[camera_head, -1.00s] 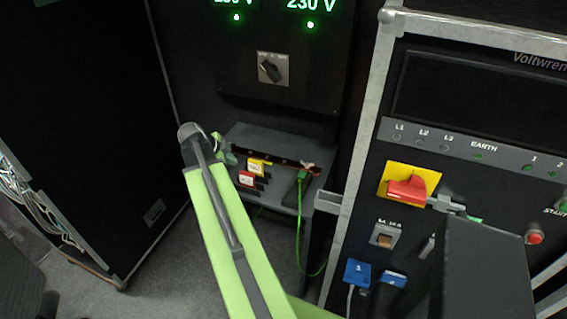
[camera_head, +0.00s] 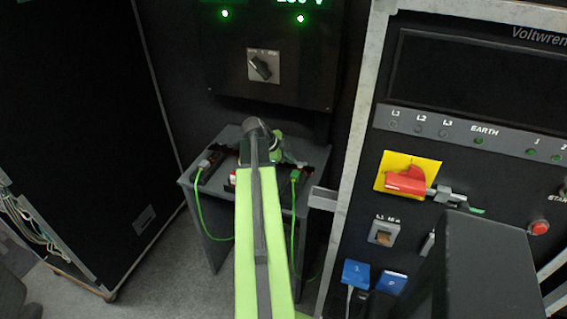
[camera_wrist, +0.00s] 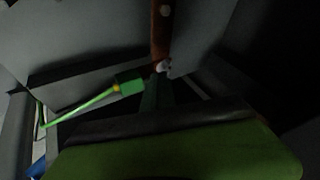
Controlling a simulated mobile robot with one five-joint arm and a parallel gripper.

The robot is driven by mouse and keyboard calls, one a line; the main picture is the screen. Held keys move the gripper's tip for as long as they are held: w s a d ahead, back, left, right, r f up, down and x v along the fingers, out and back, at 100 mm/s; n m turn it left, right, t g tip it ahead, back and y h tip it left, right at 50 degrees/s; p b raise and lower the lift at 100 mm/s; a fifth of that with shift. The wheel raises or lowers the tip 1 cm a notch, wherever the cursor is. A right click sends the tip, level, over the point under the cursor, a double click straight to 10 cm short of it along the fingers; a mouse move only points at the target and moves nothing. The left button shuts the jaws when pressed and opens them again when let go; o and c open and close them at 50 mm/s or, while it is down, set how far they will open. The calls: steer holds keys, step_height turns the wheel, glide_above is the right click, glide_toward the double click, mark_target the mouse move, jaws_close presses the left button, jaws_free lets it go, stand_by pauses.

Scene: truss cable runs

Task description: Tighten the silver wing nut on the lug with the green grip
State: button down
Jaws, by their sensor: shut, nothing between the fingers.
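In the wrist view a lug with a green grip (camera_wrist: 130,84) has a green cable running to the lower left. A small pale silver wing nut (camera_wrist: 163,66) sits just right of it, at the lower end of a copper bar (camera_wrist: 160,30). My gripper (camera_wrist: 157,88) is shut and empty, its dark fingers just below the wing nut; I cannot tell whether they touch it. In the head view the green grip (camera_head: 295,174) shows right of my arm on the low grey bench, with my gripper (camera_head: 284,155) above it. The wing nut is hidden there.
The grey bench (camera_head: 312,154) also carries a dark lug (camera_head: 205,168) with a green cable at the left and a mostly hidden red part. A panel with a rotary switch (camera_head: 263,66) stands behind. A rack with a red-yellow switch (camera_head: 407,178) is close on the right.

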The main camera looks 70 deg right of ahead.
mark_target(297, 162)
steer(key=b+x, duration=0.1)
steer(key=x, duration=0.2)
steer(key=shift+f, duration=0.2)
steer(key=shift+r, duration=0.1)
steer(key=shift+w+d+r, duration=0.15)
steer(key=shift+d, duration=0.4)
